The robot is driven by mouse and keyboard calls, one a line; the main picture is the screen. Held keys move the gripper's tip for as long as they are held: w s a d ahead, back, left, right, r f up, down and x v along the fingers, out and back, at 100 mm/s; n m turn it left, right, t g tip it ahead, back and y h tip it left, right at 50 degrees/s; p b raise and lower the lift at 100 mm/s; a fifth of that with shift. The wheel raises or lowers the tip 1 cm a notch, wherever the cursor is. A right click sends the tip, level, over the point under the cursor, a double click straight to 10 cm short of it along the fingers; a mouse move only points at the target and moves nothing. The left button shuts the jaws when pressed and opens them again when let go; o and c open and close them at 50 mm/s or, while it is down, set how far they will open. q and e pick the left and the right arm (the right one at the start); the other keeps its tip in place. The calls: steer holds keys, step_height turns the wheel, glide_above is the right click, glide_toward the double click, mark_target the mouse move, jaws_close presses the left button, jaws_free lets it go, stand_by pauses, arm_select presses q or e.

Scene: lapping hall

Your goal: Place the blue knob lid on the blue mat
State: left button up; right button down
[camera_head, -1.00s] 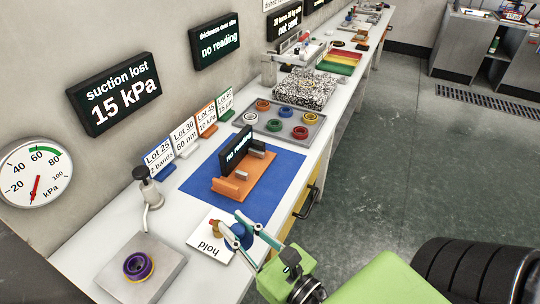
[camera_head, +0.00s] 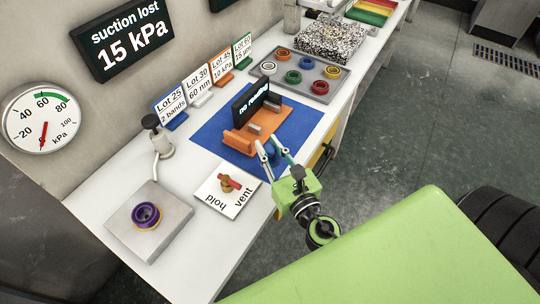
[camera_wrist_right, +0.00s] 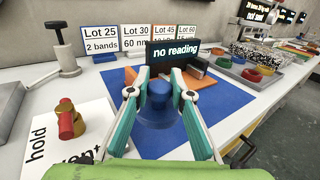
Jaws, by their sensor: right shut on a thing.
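The blue knob lid (camera_wrist_right: 158,99) is between the fingers of my right gripper (camera_wrist_right: 160,88), which is shut on its knob. In the head view my right gripper (camera_head: 271,147) is at the near right part of the blue mat (camera_head: 213,131), and its fingers partly hide the lid. The lid is over the mat's front area in the wrist view. I cannot tell whether its underside touches the mat. My left gripper is not in view.
An orange stand (camera_head: 240,140) with a "no reading" display is on the mat, just beyond the lid. A hold/vent plate (camera_head: 212,200) with a red handle lies nearer. A grey block (camera_head: 176,217) bears a purple ring. A tray of coloured rings (camera_head: 324,98) stands behind.

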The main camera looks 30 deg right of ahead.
mark_target(270, 155)
steer(key=shift+w+d+f, duration=0.25)
steer(key=shift+w+f, duration=0.25)
steer(key=shift+f, duration=0.2)
steer(key=f+b, duration=0.3)
steer(key=shift+w+d+f, duration=0.15)
steer(key=shift+w+d, duration=0.1)
steer(key=shift+w, duration=0.1)
steer(key=shift+f, duration=0.35)
steer(key=shift+f+b, duration=0.15)
steer(key=shift+b, duration=0.2)
steer(key=c, duration=1.8)
jaws_free()
